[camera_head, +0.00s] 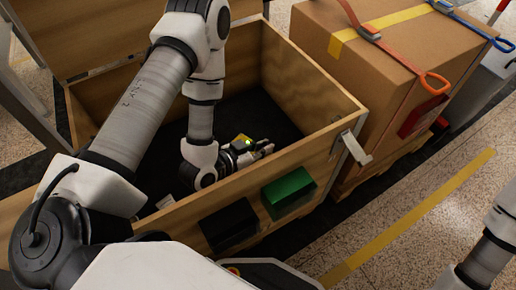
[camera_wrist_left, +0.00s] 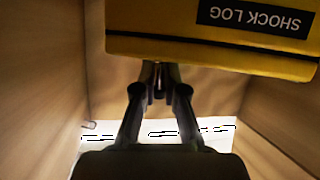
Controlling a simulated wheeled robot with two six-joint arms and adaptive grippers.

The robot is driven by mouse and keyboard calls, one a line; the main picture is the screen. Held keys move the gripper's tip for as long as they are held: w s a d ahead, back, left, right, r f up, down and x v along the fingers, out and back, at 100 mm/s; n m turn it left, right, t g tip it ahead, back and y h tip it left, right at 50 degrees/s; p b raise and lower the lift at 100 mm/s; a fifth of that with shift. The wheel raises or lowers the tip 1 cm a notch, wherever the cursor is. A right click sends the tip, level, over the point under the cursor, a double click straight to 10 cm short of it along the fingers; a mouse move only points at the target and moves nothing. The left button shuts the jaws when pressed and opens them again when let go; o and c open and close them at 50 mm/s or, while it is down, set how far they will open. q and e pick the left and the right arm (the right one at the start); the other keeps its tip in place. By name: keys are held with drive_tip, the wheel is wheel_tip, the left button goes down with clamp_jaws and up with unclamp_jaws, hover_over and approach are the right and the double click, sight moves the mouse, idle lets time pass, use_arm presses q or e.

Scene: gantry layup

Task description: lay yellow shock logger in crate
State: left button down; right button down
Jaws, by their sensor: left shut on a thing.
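The yellow shock logger (camera_head: 242,138) shows as a small yellow patch inside the open wooden crate (camera_head: 308,75), partly hidden by my left gripper (camera_head: 258,148). My left arm reaches down over the crate's near wall. In the left wrist view, the logger (camera_wrist_left: 210,32) fills the top, with a black "SHOCK LOG" label upside down. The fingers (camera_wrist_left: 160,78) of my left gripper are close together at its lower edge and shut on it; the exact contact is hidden. I cannot tell whether the logger touches the crate floor. My right gripper is outside the view.
The crate's dark floor (camera_head: 270,112) is clear right of the gripper. A black box (camera_head: 229,225) and a green box (camera_head: 288,192) are on its near outer wall. A strapped cardboard carton (camera_head: 385,75) stands close on the right. The crate lid (camera_head: 90,30) stands open behind.

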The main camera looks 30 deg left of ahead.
use_arm(q)
wheel_tip(320, 180, down, 4)
drive_tip(key=shift+f+b, duration=0.1)
drive_tip(key=shift+b, duration=0.6)
drive_tip(key=shift+f, duration=0.1)
drive_tip(key=c, duration=1.2)
unclamp_jaws()
drive_tip(key=shift+c, duration=0.2)
